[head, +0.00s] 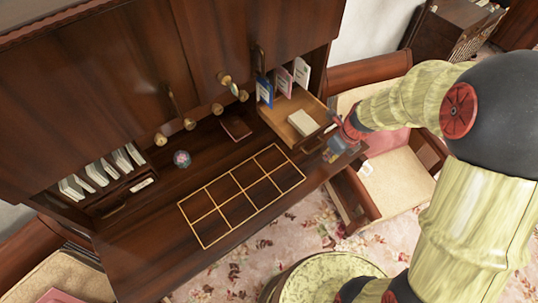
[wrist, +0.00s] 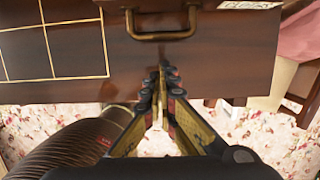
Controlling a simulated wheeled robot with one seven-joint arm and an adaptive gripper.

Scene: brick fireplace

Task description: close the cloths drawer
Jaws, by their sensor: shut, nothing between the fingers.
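A small dark-wood drawer (head: 283,133) at the right of the desk is pulled out. Its pale inside shows, with a cream folded block, perhaps cloth (head: 302,123), in it. I take it for the cloths drawer; its label is too small to read. My gripper (head: 336,147) is just in front of the drawer. Its fingertips (wrist: 163,72) are together and empty, below the handle; I cannot tell whether they touch the front.
The desktop carries a gold-lined grid (head: 242,195), a dark square block (head: 236,128) and a small round object (head: 182,159). Upright cards (head: 284,80) stand behind the drawer. A left compartment (head: 110,195) holds several pale items. A chair (head: 398,182) is close to my arm.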

